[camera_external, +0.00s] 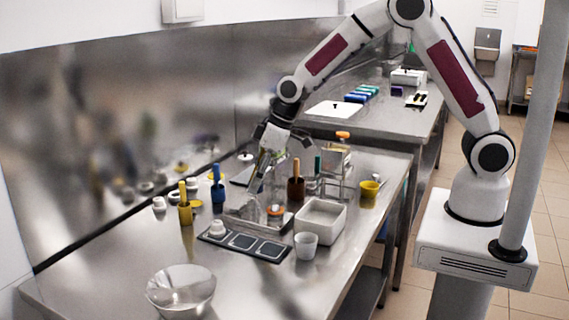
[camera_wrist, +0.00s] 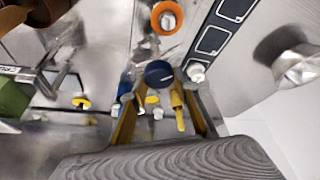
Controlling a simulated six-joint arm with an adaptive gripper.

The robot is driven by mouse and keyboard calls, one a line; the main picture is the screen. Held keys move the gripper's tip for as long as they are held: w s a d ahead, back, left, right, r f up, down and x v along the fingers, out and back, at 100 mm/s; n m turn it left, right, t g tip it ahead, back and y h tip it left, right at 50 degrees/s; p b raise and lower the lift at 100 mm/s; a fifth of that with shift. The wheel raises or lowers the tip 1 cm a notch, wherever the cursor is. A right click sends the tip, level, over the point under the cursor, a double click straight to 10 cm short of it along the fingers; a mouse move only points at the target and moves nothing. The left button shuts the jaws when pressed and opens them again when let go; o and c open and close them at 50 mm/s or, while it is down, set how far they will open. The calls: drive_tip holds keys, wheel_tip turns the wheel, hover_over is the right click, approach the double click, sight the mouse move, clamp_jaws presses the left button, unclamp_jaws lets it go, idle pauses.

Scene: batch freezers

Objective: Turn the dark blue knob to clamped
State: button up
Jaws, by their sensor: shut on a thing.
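The dark blue knob (camera_wrist: 158,73) shows as a round disc between the fingertips of my gripper (camera_wrist: 160,88) in the wrist view. My gripper is shut on it, with one finger on each side. In the external view my gripper (camera_external: 258,184) points down over a metal fixture (camera_external: 240,221) on the steel bench. There the dark blue knob is hidden or too small to make out. The knob's angle and any clamp marking cannot be read. An orange knob (camera_external: 275,210) sits beside the gripper and shows as a ring in the wrist view (camera_wrist: 167,17).
A brown-handled pot (camera_external: 296,188) stands to the right.

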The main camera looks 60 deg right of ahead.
drive_tip(key=shift+n+y, duration=0.4)
drive_tip(key=shift+n, duration=0.6)
drive_tip(key=shift+n+g+y, duration=0.4)
drive_tip(key=shift+n+g, duration=0.3)
drive_tip(key=shift+n, duration=0.9)
drive_tip(key=shift+n+g+y, duration=0.3)
drive_tip(key=shift+n+g, duration=0.4)
drive_tip(key=shift+n, duration=1.3)
drive_tip(key=o, duration=1.1)
